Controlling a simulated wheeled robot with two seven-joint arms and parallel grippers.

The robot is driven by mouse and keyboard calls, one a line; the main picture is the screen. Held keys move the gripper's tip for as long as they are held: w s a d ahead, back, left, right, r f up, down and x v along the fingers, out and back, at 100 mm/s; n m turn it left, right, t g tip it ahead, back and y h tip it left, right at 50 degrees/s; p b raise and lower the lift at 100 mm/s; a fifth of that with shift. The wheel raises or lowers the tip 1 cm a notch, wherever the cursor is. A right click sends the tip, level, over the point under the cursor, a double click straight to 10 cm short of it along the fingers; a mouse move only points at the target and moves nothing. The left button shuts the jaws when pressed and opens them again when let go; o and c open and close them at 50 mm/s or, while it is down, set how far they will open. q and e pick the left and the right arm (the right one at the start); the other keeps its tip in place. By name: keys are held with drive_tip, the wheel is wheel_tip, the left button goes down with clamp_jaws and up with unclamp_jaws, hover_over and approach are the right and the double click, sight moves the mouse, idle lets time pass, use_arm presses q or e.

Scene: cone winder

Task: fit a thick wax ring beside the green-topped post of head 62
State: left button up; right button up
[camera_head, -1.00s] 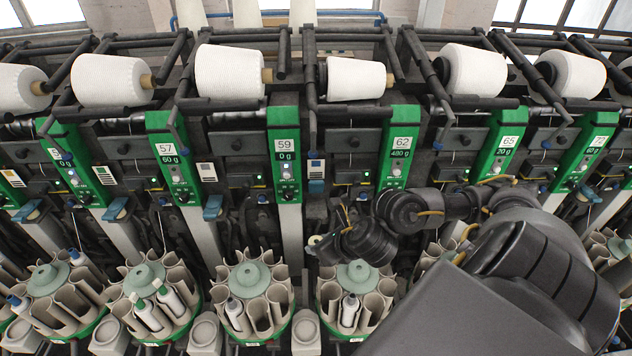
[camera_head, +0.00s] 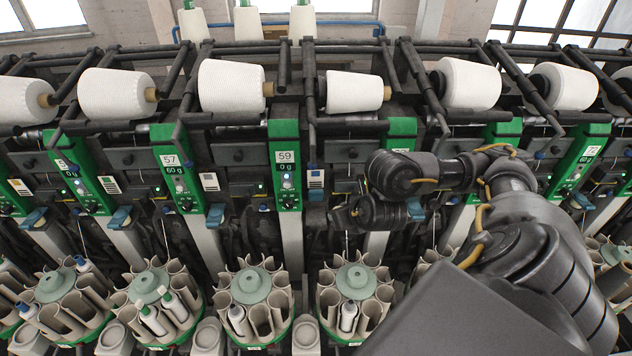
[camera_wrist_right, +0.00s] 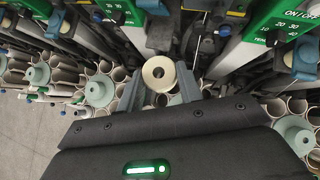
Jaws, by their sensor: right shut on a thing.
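A cream wax ring (camera_wrist_right: 159,73) with a round hole is held between the two grey fingers of my right gripper (camera_wrist_right: 160,84) in the right wrist view. In the head view the right gripper (camera_head: 338,218) is small and dark, in front of the machine just right of head 59's column. The ring cannot be made out there. The green panel of head 62 (camera_head: 402,127) is mostly covered by my right arm, and its number is hidden. I cannot make out its green-topped post in either view. My left gripper is out of view.
Head 59's green panel (camera_head: 286,157) stands left of my gripper. Below are round bobbin magazines, one (camera_head: 355,282) under the gripper. White yarn cones, including one (camera_head: 354,91) above, sit along the top. Dark rods and levers crowd the space around the arm.

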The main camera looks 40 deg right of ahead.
drive_tip(key=b+x, duration=0.3)
drive_tip(key=x, duration=0.2)
drive_tip(key=w+r+b+x, duration=0.1)
drive_tip(key=b+x, duration=0.2)
drive_tip(key=x, duration=0.2)
drive_tip(key=b+x, duration=0.4)
drive_tip(key=x, duration=0.1)
drive_tip(key=shift+w+r, duration=0.4)
drive_tip(key=shift+w, duration=0.05)
drive_tip(key=shift+w+d+f, duration=0.2)
drive_tip(key=shift+w+f, duration=0.1)
drive_tip(key=shift+w, duration=0.15)
drive_tip(key=shift+w+d+f+b, duration=0.1)
drive_tip(key=shift+f+b, duration=0.15)
drive_tip(key=shift+f, duration=0.7)
drive_tip(key=shift+w+f+b, duration=0.15)
drive_tip(key=shift+f+b, duration=0.1)
drive_tip(key=shift+f, duration=0.65)
